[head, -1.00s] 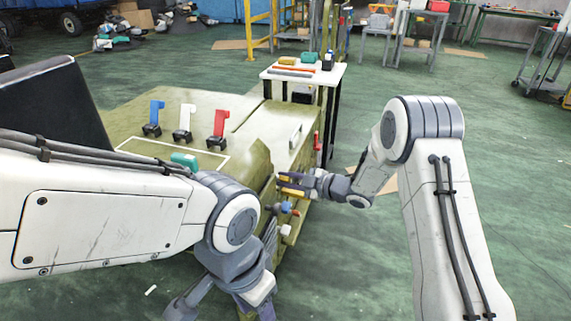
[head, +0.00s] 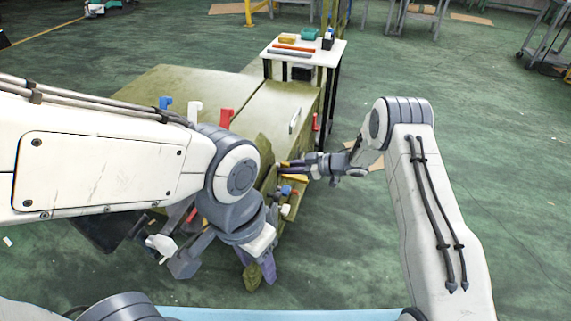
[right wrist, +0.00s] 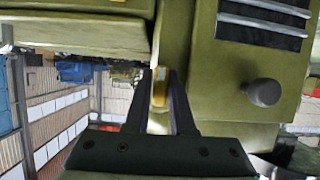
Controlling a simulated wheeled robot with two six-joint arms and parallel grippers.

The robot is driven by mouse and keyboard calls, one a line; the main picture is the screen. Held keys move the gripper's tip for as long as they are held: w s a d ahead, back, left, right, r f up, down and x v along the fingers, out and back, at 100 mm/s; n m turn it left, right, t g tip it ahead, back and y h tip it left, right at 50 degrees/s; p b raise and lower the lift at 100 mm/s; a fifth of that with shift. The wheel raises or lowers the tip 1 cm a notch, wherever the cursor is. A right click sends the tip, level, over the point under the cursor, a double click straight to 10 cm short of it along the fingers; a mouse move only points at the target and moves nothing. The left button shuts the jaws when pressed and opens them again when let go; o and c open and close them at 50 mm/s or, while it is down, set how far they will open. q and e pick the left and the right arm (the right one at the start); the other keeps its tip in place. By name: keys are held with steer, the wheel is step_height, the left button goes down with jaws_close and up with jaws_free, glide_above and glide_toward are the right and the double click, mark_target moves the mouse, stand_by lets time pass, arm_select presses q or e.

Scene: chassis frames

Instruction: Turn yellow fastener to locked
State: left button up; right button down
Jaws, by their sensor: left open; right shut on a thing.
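The yellow fastener (right wrist: 160,86) stands upright on the olive chassis side in the right wrist view, between the fingers of my right gripper (right wrist: 163,76). In the head view, my right gripper (head: 287,165) reaches from the right to the chassis's near right side, shut on the yellow fastener (head: 296,177); my fingers partly hide it. Whether it sits at the locked mark cannot be read. My left gripper (head: 256,268) hangs low in front of the chassis, open, apart from the fastener; its fingers are hard to make out.
The olive chassis (head: 270,115) has blue (head: 165,103), white (head: 194,112) and red (head: 226,118) handles on top, partly behind my left arm. A blue knob (head: 286,190) is just below my right gripper. A small white table (head: 330,50) stands behind.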

stand_by(0.3)
steer(key=c, duration=0.8)
jaws_free()
steer(key=p+v, duration=0.1)
steer(key=v, duration=0.9)
steer(key=shift+d+r, duration=0.15)
steer(key=shift+d, duration=0.1)
